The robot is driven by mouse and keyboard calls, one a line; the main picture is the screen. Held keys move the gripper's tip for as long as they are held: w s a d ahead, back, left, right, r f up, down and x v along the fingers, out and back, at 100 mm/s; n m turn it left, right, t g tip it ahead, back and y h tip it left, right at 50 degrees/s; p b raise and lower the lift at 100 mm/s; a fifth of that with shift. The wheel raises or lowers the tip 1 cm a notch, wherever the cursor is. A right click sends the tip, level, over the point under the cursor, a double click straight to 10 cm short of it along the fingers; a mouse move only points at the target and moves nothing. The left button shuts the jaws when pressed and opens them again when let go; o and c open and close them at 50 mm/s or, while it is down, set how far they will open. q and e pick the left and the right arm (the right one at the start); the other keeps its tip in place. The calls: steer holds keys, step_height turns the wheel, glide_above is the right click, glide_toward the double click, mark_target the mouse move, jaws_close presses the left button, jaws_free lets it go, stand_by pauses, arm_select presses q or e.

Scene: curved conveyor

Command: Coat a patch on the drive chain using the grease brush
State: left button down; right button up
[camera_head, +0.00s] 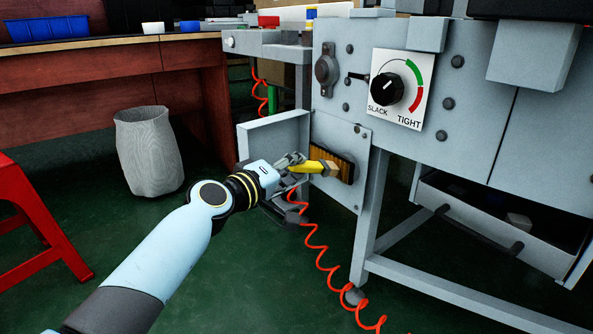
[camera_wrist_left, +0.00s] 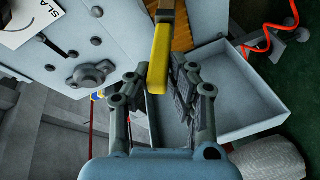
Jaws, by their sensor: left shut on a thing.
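My left gripper (camera_head: 290,165) is shut on the yellow handle of the grease brush (camera_head: 308,167). The brush's tan head points right, at a dark opening in the machine's grey panel. Ribbed orange-brown material, seemingly the drive chain (camera_head: 347,165), shows in that opening. The head overlaps it, but I cannot tell whether they touch. In the left wrist view, the handle (camera_wrist_left: 159,58) rises from between my left gripper's fingers (camera_wrist_left: 155,95), and the orange-brown chain (camera_wrist_left: 181,38) shows behind the brush. The bristle tip is out of that view. My right gripper is not in view.
An open grey door or cover (camera_head: 273,135) stands left of the opening. A SLACK/TIGHT dial (camera_head: 388,90) is above. A red coiled hose (camera_head: 318,240) hangs below my left gripper. An open drawer (camera_head: 490,230) is at right; a grey bin (camera_head: 149,150) is at left.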

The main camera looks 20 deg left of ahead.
arm_select(q)
steer(key=s+a, duration=0.3)
steer(key=s, duration=0.1)
steer(key=shift+s+a, duration=0.35)
steer(key=shift+s, duration=0.05)
stand_by(0.4)
steer(key=shift+s+a+b, duration=0.35)
steer(key=shift+s+a, duration=0.55)
steer(key=shift+s, duration=0.25)
steer(key=shift+w+d, duration=1.2)
steer(key=shift+w, duration=0.3)
steer(key=shift+w+d, duration=1.15)
steer(key=shift+w, duration=0.3)
steer(key=shift+w+d, duration=0.4)
steer(key=shift+w, duration=0.2)
